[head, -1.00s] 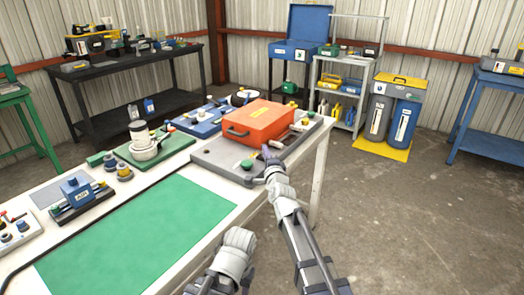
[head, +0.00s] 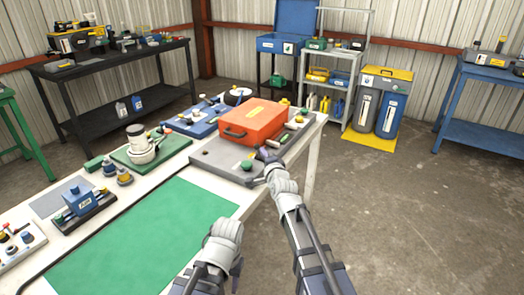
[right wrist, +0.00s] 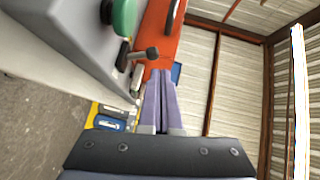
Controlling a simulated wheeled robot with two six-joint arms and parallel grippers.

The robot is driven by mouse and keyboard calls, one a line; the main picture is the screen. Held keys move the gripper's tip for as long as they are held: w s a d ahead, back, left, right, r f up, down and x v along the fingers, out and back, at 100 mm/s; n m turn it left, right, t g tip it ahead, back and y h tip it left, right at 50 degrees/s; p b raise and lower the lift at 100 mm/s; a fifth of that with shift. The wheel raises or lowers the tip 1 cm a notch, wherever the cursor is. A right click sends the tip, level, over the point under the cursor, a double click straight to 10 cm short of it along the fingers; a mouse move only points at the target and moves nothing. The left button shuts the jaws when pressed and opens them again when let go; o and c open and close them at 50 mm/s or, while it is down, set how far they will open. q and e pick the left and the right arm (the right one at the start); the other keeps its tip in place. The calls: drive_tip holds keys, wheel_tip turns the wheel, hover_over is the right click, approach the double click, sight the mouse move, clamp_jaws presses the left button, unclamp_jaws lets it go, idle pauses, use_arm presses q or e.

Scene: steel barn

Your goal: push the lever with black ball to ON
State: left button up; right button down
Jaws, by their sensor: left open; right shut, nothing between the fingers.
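The lever with a dark ball (right wrist: 152,54) sticks out from the side of a grey panel (right wrist: 60,30), beside a green knob (right wrist: 124,17). In the head view the grey panel (head: 208,158) lies on the near table and the green knob (head: 247,165) shows; my right gripper is close by and the lever is hard to make out. My right gripper (head: 264,154) is shut and empty; in the right wrist view its fingertips (right wrist: 160,74) are just below the ball, with contact unclear. No ON mark is readable. My left gripper (head: 236,282) is low in the head view, mostly hidden behind its wrist, and open.
An orange case (head: 254,122) with a handle sits on the grey panel, close behind the knob. A green mat (head: 150,235) covers the table's near part. A blue device (head: 80,199) and a green board with white pots (head: 150,150) stand left. Floor at right is clear.

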drive_tip(key=s+r+p, duration=0.3)
drive_tip(key=s, duration=0.6)
drive_tip(key=shift+s+d+r, duration=0.4)
drive_tip(key=shift+d, duration=0.05)
drive_tip(key=s+a+f+n+g+p, duration=0.6)
drive_tip(key=s+f+n+g, duration=0.1)
drive_tip(key=s+n+g, duration=0.15)
drive_tip(key=s+d+f+n+g+h+p, duration=0.1)
drive_tip(key=s+n+g, duration=0.3)
drive_tip(key=s, duration=0.4)
drive_tip(key=s+d+f+n+g+h+p, duration=0.1)
drive_tip(key=s+d+n+g+h+p, duration=0.1)
drive_tip(key=s+n, duration=0.4)
drive_tip(key=shift+s+d+g+h+p, duration=0.15)
drive_tip(key=shift+s+g+h+p, duration=0.35)
drive_tip(key=shift+s+g+p, duration=0.6)
drive_tip(key=shift+s, duration=0.35)
